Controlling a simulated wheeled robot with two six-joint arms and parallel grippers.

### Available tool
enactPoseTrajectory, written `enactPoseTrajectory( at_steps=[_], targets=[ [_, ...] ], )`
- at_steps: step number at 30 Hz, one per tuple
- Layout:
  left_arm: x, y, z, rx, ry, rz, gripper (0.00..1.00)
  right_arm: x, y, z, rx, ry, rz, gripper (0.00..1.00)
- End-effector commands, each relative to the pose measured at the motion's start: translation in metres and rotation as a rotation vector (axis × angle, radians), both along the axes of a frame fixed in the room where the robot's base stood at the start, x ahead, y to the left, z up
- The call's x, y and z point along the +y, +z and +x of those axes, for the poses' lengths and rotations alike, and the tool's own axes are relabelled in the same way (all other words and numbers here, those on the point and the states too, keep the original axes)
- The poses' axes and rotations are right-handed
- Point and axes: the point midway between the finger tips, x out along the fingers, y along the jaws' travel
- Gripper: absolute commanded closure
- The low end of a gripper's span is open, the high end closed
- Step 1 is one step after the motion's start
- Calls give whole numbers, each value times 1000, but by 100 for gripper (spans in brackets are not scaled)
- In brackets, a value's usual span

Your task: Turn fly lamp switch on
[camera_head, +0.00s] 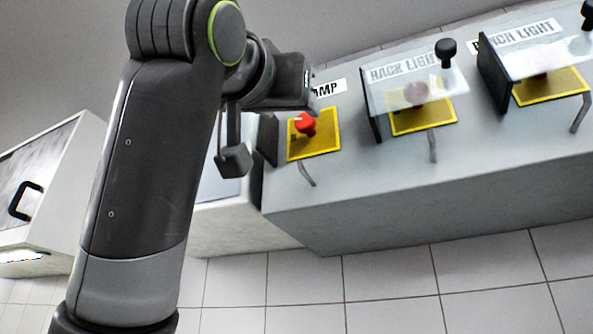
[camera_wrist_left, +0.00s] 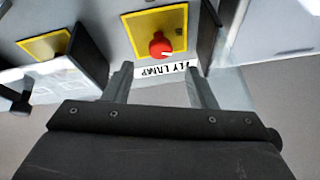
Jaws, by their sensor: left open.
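The fly lamp switch is a red knob (camera_head: 306,124) with a white mark, on a yellow plate (camera_head: 325,143) on the grey console. In the left wrist view the red knob (camera_wrist_left: 160,46) and its yellow plate (camera_wrist_left: 143,22) show uncovered, beside the FLY LAMP label (camera_wrist_left: 161,70). A dark upright panel (camera_wrist_left: 208,34) and a clear pane (camera_wrist_left: 232,88) stand to the right there. My left gripper (camera_wrist_left: 160,77) is open and empty, its fingers apart on the label side of the knob. In the head view one finger (camera_head: 235,162) shows left of the switch; the other is hidden.
A clear cover (camera_head: 388,78) with a black knob (camera_head: 446,48) lies over the rack light switch. Another clear cover (camera_head: 520,58) is over the bench light switch. A white cabinet (camera_head: 68,190) with a black handle stands at the left. The tiled floor in front is clear.

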Motion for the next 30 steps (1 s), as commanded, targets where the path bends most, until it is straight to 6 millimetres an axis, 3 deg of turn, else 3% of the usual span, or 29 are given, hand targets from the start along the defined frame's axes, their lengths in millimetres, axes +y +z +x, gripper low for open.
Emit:
enactPoseTrajectory(
  at_steps=[1, 3, 15, 21, 30],
  targets=[
    [4, -10, -10, -5, 0, -2, 49, 0, -13, 0, 0, 0, 0, 64],
    [8, -16, -22, -5, 0, -2, 49, 0, -22, 0, 0, 0, 0, 64],
    [31, -44, -83, -2, 0, -2, 49, 0, -61, 0, 0, 0, 0, 64],
    [35, -48, -95, 0, 0, 0, 49, 0, -67, 0, 0, 0, 0, 64],
    [35, -47, -97, 0, 0, 0, 49, 0, -66, 0, 0, 0, 0, 64]
  ],
)
